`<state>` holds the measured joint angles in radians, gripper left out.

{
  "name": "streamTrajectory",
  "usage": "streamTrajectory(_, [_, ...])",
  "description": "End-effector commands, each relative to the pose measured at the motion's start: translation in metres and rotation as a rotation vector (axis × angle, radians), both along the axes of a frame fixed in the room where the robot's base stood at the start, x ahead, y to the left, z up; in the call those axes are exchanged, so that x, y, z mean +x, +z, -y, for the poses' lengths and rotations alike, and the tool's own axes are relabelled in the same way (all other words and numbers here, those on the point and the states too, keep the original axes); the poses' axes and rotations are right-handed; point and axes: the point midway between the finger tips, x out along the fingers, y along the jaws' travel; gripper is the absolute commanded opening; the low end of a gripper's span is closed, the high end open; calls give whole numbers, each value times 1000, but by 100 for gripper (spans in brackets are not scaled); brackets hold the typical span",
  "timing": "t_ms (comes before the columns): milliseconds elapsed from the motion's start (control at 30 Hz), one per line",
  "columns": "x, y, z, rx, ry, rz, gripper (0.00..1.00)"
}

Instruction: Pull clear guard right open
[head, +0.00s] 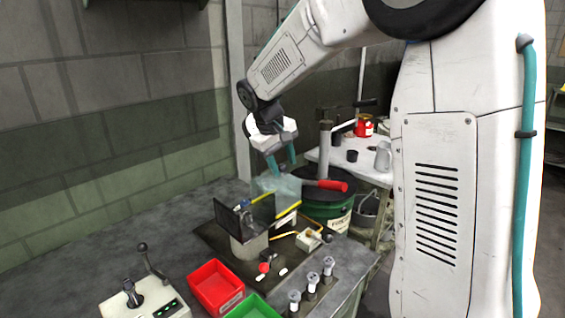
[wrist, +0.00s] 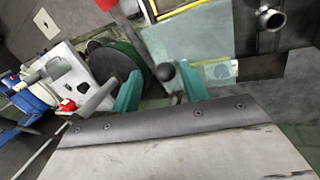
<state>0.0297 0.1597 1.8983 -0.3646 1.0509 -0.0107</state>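The clear guard (head: 277,187) is a pale see-through pane with yellow edging, standing at the back of the bolt former (head: 250,245) in the head view. In the wrist view the guard (wrist: 205,35) fills the upper middle, and a dark round knob (wrist: 165,72) shows at its lower left. My gripper (head: 280,162) points down just above the guard. Its teal fingers are apart, and in the wrist view (wrist: 158,78) the knob appears between the fingertips with gaps on both sides. I cannot tell how far the knob lies from the fingers in depth.
A red-handled lever (head: 330,184) sticks out right of the guard, above a green drum (head: 325,206). A dark upright panel (head: 230,217) stands in front. A red bin (head: 216,286), a green bin (head: 252,307) and a lever box (head: 145,298) occupy the bench front. The bench's left is clear.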

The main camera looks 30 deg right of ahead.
Motion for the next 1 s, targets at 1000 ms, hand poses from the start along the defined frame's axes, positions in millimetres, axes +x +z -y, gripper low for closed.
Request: streamTrajectory(1000, [-4,74,-26,2,1,-1,44])
